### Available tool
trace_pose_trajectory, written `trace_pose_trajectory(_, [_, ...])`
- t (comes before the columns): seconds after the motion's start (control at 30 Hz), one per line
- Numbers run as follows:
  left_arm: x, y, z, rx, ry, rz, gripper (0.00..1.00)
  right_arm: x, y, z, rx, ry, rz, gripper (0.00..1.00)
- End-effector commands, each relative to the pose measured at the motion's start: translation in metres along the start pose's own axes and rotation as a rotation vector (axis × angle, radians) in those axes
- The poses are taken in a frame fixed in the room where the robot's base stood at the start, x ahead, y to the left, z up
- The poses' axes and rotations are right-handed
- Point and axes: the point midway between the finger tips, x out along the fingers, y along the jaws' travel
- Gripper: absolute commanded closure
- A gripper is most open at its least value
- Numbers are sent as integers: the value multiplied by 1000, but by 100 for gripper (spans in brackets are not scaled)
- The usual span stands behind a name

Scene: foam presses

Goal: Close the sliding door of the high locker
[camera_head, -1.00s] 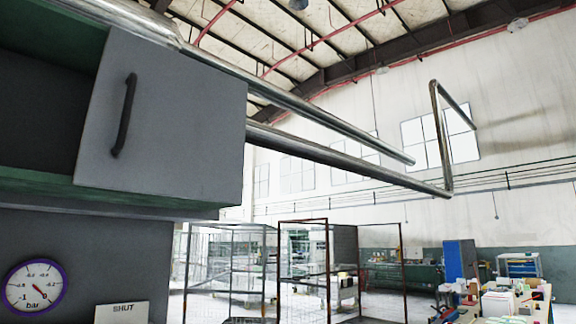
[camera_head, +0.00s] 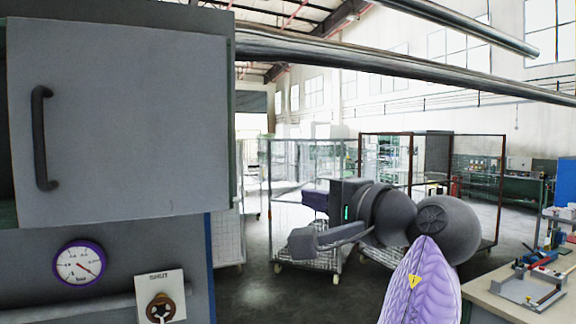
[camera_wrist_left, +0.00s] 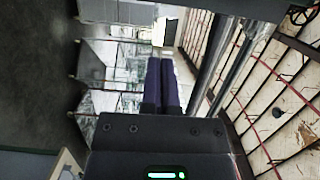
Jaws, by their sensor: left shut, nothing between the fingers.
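The high locker's grey sliding door (camera_head: 125,120) fills the upper left of the head view. Its dark vertical bar handle (camera_head: 42,138) is near the door's left edge. A narrow dark strip of the locker's opening (camera_head: 6,110) shows left of the door; the rest is cut off. My left gripper (camera_head: 306,202) is shut and empty, in the air to the right of the locker, apart from door and handle, with its fingers pointing left. In the left wrist view its two dark blue fingers (camera_wrist_left: 160,64) lie side by side. My right gripper is out of view.
Below the door are a purple-rimmed gauge (camera_head: 79,263) and a brown valve knob (camera_head: 160,307) on a white plate. Metal pipes (camera_head: 400,65) run rightward from the locker's top. Wire cages (camera_head: 310,165) stand behind my arm. A cluttered bench (camera_head: 530,290) is at lower right.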

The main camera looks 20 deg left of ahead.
Motion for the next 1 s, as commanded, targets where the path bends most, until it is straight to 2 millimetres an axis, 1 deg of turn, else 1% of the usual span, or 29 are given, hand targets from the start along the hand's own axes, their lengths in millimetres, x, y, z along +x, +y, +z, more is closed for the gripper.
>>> trace_pose_trajectory(0.07, [7,-1,1,0,-5,3,100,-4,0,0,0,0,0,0])
trace_pose_trajectory(0.17, [25,-1,1,1,-4,4,100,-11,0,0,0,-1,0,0])
trace_pose_trajectory(0.5, [100,-3,0,3,-3,0,100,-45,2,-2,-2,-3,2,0])
trace_pose_trajectory(0.6, [104,0,18,-2,-2,1,100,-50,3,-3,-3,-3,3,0])
trace_pose_trajectory(0.73, [107,0,32,-1,0,1,100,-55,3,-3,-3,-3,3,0])
trace_pose_trajectory(0.83, [108,2,37,1,0,1,100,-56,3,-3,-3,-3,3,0])
trace_pose_trajectory(1.0, [108,2,39,1,1,0,100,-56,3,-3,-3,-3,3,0])
